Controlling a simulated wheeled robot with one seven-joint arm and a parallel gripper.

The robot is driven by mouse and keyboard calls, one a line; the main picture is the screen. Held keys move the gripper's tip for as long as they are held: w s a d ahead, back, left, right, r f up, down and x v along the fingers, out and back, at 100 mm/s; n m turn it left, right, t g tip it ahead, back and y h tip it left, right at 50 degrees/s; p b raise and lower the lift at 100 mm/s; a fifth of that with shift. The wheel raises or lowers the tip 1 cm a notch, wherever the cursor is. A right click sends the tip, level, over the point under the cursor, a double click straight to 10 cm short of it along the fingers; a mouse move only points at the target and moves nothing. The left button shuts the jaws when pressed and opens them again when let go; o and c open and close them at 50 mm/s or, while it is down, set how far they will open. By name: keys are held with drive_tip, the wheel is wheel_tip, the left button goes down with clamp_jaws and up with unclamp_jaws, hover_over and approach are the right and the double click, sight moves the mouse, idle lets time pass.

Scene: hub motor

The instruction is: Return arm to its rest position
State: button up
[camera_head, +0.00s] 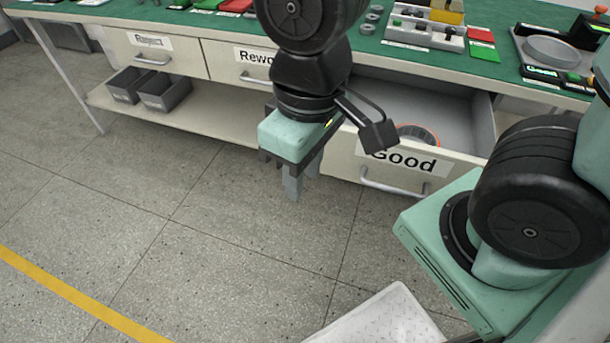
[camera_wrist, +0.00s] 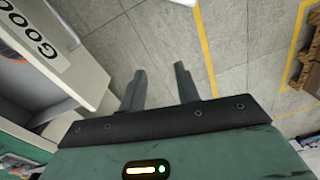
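My gripper (camera_head: 294,188) hangs pointing down in front of the open drawer labelled Good (camera_head: 440,168), over the floor. In the wrist view my gripper (camera_wrist: 160,85) shows two fingers apart with nothing between them, only floor tiles beyond. Inside the Good drawer lies a round part with an orange rim (camera_head: 418,134), partly hidden by my wrist and the drawer front. A bit of the orange rim also shows at the left edge of the wrist view (camera_wrist: 10,48).
The green-topped workbench (camera_head: 390,62) runs across the back with trays, parts and a scale-like fixture (camera_head: 550,50). The Reject (camera_head: 150,55) and Rework (camera_head: 245,72) drawers are closed. Dark bins (camera_head: 165,90) sit on the lower shelf. The floor at left is clear.

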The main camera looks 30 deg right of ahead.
drive_tip(key=shift+s+a+n, duration=0.35)
drive_tip(key=shift+s+n, duration=0.45)
drive_tip(key=shift+n, duration=0.2)
wheel_tip(320, 180, up, 14)
drive_tip(key=p, duration=1.4)
drive_tip(key=shift+r, duration=0.15)
